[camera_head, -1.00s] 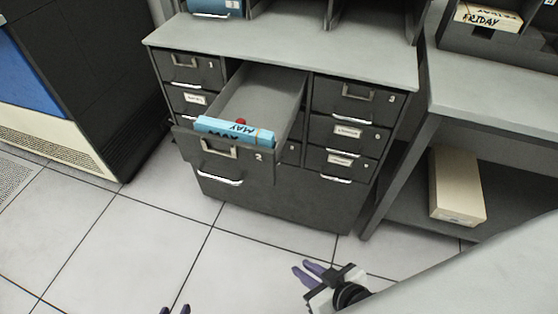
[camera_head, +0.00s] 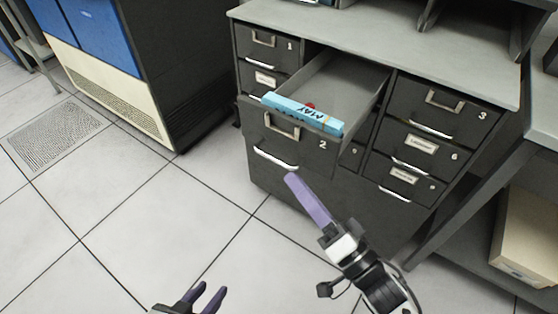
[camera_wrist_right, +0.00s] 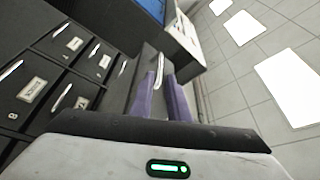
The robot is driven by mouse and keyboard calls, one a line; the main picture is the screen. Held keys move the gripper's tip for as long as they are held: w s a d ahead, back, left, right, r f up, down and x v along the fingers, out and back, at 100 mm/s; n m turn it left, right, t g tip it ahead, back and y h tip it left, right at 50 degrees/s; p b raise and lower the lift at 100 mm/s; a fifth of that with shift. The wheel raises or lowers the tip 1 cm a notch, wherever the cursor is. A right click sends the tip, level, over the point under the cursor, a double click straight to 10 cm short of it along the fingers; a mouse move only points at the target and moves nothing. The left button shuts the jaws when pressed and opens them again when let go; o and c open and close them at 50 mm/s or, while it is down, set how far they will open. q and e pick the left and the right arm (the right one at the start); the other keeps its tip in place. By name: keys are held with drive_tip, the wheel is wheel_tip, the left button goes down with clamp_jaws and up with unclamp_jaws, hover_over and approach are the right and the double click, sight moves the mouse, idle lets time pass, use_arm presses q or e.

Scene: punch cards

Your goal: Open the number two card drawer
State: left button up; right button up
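The number two card drawer (camera_head: 300,142) is pulled out of the dark grey cabinet. Its front carries a metal label holder, the number 2 and a silver handle (camera_head: 275,158). Blue cards marked MAY (camera_head: 303,113) stand inside, near its front, with a small red thing behind them. My right gripper (camera_head: 292,180) is in front of and below the drawer front, apparently empty. In the right wrist view its two purple fingers (camera_wrist_right: 163,92) are spread, beside the projecting drawer front. My left gripper (camera_head: 213,292) is low at the bottom edge, open and empty, away from the cabinet.
Closed drawers 1 (camera_head: 268,45), 3 (camera_head: 440,105) and 6 (camera_head: 415,145) flank the open one. A desk with a cream box (camera_head: 525,235) below stands at right. A dark machine with blue panels (camera_head: 105,35) stands at left. The tiled floor (camera_head: 130,210) in front is clear.

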sight(279, 160)
drive_tip(key=x, duration=0.7)
clamp_jaws()
idle(1.3)
